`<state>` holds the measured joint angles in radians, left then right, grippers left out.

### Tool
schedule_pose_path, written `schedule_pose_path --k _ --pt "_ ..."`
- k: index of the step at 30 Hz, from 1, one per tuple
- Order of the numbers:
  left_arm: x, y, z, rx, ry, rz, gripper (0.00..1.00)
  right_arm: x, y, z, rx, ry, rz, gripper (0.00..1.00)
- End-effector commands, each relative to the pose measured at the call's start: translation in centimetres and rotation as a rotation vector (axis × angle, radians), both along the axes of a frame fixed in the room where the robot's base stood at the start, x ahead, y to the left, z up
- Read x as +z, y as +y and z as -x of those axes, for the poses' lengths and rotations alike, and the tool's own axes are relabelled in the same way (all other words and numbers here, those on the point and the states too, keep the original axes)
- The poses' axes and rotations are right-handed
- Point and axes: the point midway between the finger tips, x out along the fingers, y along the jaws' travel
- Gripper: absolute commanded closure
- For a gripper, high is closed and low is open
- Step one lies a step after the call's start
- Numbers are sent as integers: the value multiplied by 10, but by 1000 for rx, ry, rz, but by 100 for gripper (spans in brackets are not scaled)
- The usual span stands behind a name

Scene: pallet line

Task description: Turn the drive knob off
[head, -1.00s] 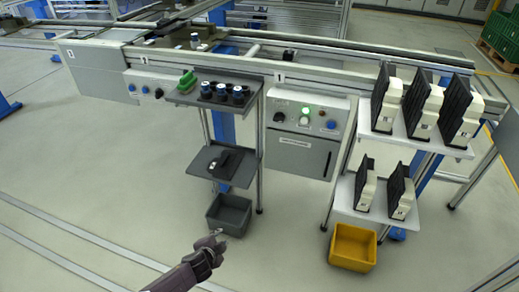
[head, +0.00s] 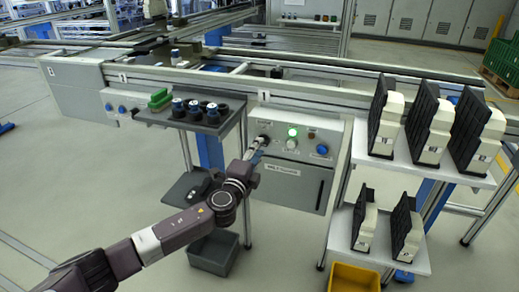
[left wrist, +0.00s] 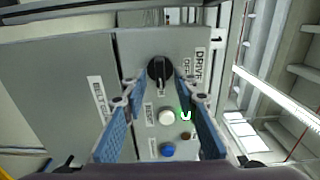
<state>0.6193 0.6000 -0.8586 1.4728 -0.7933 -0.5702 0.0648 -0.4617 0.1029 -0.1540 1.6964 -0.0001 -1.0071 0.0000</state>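The drive knob (left wrist: 159,69) is a round black rotary knob on the grey control box (head: 322,165). A pale mark on the knob points down in the left wrist view, away from the DRIVE label (left wrist: 200,65). The word OFF is beside the knob. My left gripper (left wrist: 158,83) is open, with one blue-padded finger on each side of the knob. I cannot tell whether the fingers touch it. In the head view the gripper (head: 257,148) reaches the box's left part and mostly hides the knob. My right gripper is not in view.
The box also has a lit green lamp (head: 293,132), a white button (head: 291,144), a small dark lamp and a blue button (head: 322,149). A shelf with blue-topped parts (head: 195,107) stands left. Racks of black-and-white units (head: 430,125) stand right, above a yellow bin (head: 354,278).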

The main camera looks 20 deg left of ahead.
Motion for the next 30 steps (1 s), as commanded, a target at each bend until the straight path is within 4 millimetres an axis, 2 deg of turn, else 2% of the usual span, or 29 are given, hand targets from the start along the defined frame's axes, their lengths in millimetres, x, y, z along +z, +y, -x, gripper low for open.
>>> schedule_pose_path --k 6,15,23,30 --pt "-1 -1 -16 -1 1 0 72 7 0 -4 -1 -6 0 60" --pt "-1 -1 -18 -1 2 1 72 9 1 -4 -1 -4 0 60" --pt "-1 -1 -17 -1 2 1 100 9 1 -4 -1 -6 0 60" --pt "-2 -1 -17 -1 2 4 100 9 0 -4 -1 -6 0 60"
